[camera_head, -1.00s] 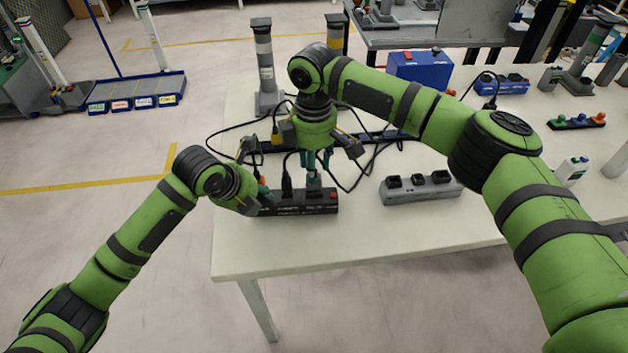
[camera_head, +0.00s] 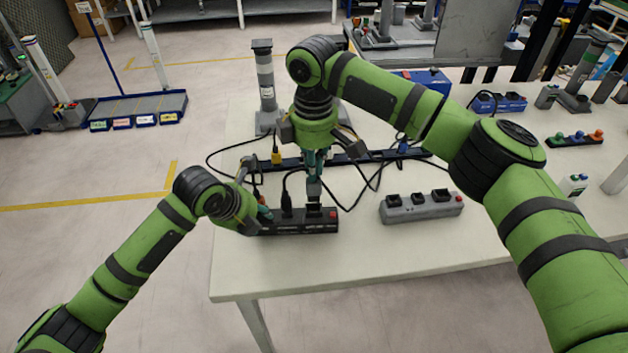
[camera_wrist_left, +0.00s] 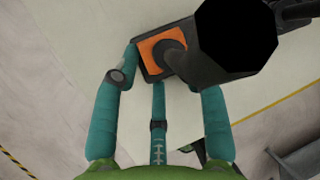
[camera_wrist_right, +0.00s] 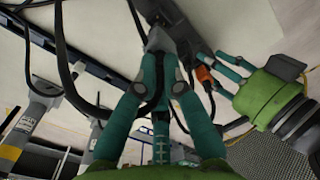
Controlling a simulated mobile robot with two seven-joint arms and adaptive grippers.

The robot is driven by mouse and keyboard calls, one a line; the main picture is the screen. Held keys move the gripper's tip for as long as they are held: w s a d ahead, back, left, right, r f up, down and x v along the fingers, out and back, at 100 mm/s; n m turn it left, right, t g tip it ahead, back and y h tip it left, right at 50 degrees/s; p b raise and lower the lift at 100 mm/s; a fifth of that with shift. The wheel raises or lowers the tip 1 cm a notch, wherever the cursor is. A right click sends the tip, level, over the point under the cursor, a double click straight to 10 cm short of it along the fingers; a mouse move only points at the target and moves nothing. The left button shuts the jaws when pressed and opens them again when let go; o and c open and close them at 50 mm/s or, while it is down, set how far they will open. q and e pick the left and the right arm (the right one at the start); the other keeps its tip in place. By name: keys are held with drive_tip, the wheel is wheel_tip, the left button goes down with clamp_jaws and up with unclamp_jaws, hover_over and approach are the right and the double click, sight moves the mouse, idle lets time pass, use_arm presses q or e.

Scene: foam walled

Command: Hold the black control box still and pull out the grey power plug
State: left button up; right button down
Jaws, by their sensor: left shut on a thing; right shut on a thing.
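The black control box (camera_head: 292,224) lies near the table's front edge. My left gripper (camera_head: 262,214) is shut on its left end; the left wrist view shows the fingers (camera_wrist_left: 165,75) at that end, beside an orange plug (camera_wrist_left: 158,48). My right gripper (camera_head: 314,178) points down over the box's right half and is shut on the grey power plug (camera_head: 314,191), which also shows between its fingertips in the right wrist view (camera_wrist_right: 159,39). The plug's lower end appears at or just above a dark socket; I cannot tell if its pins are clear.
A black plug (camera_head: 287,199) stands in the box, its cable looping behind. A grey power strip (camera_head: 421,207) lies to the right. A long dark rail (camera_head: 350,158) runs behind, with loose cables between. The table (camera_head: 400,252) is bare in front.

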use_arm(q)
drive_tip(key=shift+s+f, duration=0.3)
drive_tip(key=shift+f, duration=0.15)
use_arm(e)
wheel_tip(320, 180, up, 5)
drive_tip(key=shift+r, duration=0.15)
use_arm(q)
drive_tip(key=o, duration=1.4)
drive_tip(key=shift+w+a+r, duration=0.1)
drive_tip(key=shift+w, duration=0.15)
use_arm(e)
drive_tip(key=shift+w, duration=0.1)
drive_tip(key=shift+a, duration=0.1)
